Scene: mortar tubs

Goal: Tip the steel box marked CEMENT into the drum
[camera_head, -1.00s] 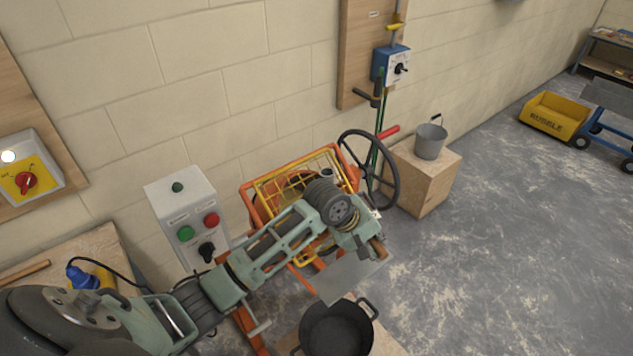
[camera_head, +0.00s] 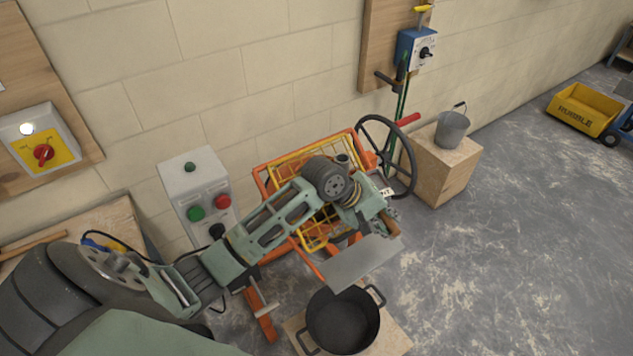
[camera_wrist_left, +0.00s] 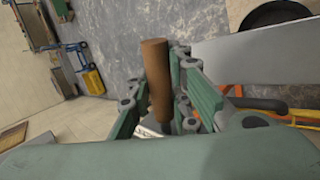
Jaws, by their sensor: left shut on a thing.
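My left gripper (camera_head: 390,228) is shut on a brown wooden handle (camera_wrist_left: 156,80), which stands between the fingers in the left wrist view. A grey steel sheet (camera_head: 362,262) beside it seems to be a side of the steel box; it also shows in the left wrist view (camera_wrist_left: 250,62). A small white label ending in "NT" (camera_head: 386,193) shows behind the gripper. The orange mixer (camera_head: 262,180) with a yellow wire guard stands behind my left arm, which hides most of its drum and mouth. My right gripper is out of view.
A black two-handled tub (camera_head: 343,322) stands on a wooden board below the sheet. A dark handwheel (camera_head: 410,165) is at the mixer's right. A grey bucket (camera_head: 452,130) stands on a wooden block (camera_head: 440,172). A button box (camera_head: 196,185) stands left.

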